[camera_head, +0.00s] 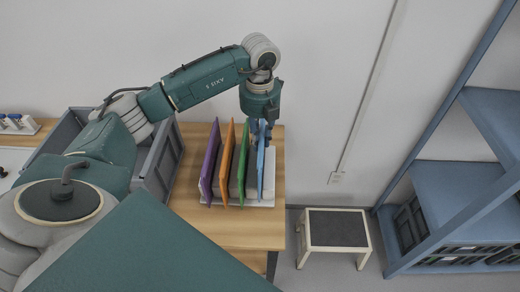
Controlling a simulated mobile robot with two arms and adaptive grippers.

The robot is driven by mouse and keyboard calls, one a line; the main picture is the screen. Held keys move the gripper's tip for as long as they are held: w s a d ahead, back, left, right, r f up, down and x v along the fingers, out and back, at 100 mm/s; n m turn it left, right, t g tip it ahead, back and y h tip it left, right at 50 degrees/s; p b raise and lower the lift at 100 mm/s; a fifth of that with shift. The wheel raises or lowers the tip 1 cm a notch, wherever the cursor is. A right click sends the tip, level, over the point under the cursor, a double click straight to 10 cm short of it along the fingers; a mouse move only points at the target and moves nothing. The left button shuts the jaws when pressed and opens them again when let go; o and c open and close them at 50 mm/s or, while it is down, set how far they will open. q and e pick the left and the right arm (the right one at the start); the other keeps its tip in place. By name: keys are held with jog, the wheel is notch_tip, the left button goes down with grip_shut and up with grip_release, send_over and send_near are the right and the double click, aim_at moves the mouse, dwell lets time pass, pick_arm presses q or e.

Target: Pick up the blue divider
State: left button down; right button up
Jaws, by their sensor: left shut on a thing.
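The blue divider (261,172) stands upright at the right end of a row of dividers in a pale rack (268,203) on the wooden table. My left gripper (260,140) reaches down over it from above and is shut on its top edge. The fingertips are small and partly hidden against the divider. The divider still stands within the rack. My right gripper is not in view.
Orange (227,160), purple (210,160) and green (243,163) dividers stand close to the left of the blue one. A grey crate (166,160) stands left of the rack. A step stool (335,232) and blue shelving (455,190) are at the right.

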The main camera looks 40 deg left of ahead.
pick_arm(q)
notch_tip(320, 180, up, 15)
jog(key=shift+f, duration=0.15)
dwell(0.4)
